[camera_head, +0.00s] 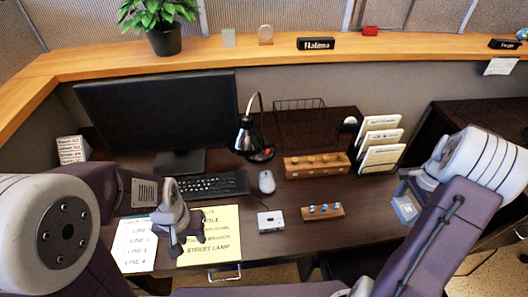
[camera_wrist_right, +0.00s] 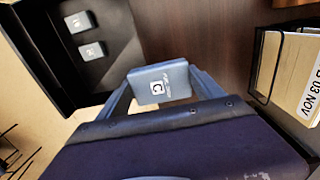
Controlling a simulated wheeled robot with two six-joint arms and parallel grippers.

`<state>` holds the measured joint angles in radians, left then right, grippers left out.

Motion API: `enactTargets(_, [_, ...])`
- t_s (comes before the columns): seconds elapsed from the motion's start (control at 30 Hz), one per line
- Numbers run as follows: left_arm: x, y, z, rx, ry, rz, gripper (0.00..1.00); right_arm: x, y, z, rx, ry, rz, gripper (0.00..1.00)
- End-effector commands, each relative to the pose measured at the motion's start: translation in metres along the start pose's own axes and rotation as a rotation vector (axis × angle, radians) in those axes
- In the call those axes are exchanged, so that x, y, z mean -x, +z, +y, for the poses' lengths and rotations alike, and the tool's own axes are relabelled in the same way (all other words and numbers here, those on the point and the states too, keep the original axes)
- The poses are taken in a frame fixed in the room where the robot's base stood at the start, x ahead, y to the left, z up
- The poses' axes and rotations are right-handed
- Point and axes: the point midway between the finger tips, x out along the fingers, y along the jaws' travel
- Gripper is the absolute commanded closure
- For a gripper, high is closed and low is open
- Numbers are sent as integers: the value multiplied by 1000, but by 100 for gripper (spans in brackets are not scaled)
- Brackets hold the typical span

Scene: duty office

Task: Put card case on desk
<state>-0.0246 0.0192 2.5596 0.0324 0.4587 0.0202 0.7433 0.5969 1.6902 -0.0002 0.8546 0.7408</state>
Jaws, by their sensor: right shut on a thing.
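A small grey-blue card case (camera_wrist_right: 172,80) with a white "C" label is between the fingers of my right gripper (camera_wrist_right: 163,88) in the right wrist view. The right gripper is shut on it. In the head view, the case (camera_head: 406,209) shows at the right arm's end, by the right edge of the dark brown desk (camera_head: 345,222). My left gripper (camera_head: 186,246) hangs over the yellow sheet at the desk's front left; its finger gap is unclear.
A dark open compartment (camera_wrist_right: 118,72) holds two similar labelled cases (camera_wrist_right: 80,22). Desk right of the small block is clear.

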Motion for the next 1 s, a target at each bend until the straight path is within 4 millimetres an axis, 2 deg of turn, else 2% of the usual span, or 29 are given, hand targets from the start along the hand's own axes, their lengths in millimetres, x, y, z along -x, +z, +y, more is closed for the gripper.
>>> enactTargets(0.27, [0, 0, 0, 0, 0, -1, 64, 0, -1, 1, -1, 0, 0, 64])
enactTargets(0.37, [-1, 0, 0, 0, 0, 0, 64, -4, 3, -5, 1, 0, 0, 64])
enactTargets(0.7, [-2, 0, 0, 0, 0, 0, 64, -57, 54, -77, 4, 1, 0, 64])
enactTargets(0.8, [-2, 0, 0, 0, 0, 0, 64, -66, 62, -90, 2, 0, 0, 64])
enactTargets(1.0, [-2, 0, 0, 0, 0, 0, 64, -71, 66, -96, -2, -1, 1, 64])
